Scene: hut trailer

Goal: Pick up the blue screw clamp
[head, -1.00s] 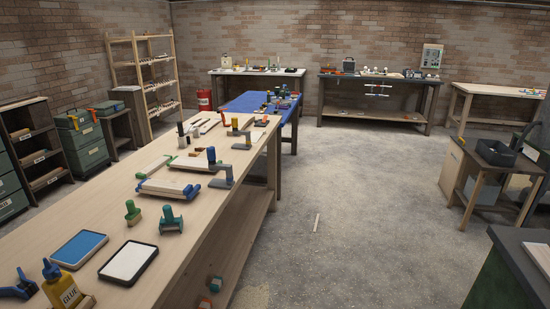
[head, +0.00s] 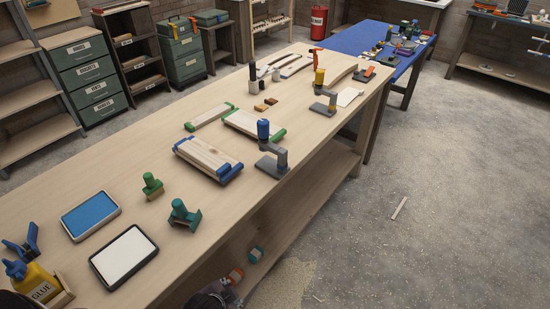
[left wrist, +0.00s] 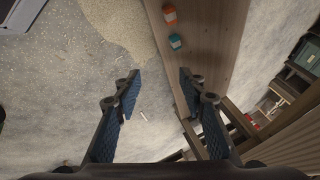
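The blue screw clamp (head: 270,158) stands on the long wooden workbench (head: 110,185), near its right edge. It has a grey frame and base and an upright blue handle. My left gripper (left wrist: 159,78) is open and empty in the left wrist view, its two dark fingers wide apart, with the floor and the bench's lower shelf beyond. A dark part of my own body shows at the bottom of the head view, well short of the clamp. The clamp is not seen in the left wrist view. My right gripper is not in view.
A wooden piece with blue ends (head: 208,158) lies just left of the clamp. A yellow-handled clamp (head: 320,90) stands farther back. Green stamp-like tools (head: 183,214), pads (head: 124,256) and a glue bottle (head: 40,283) are nearer. The floor right of the bench is open.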

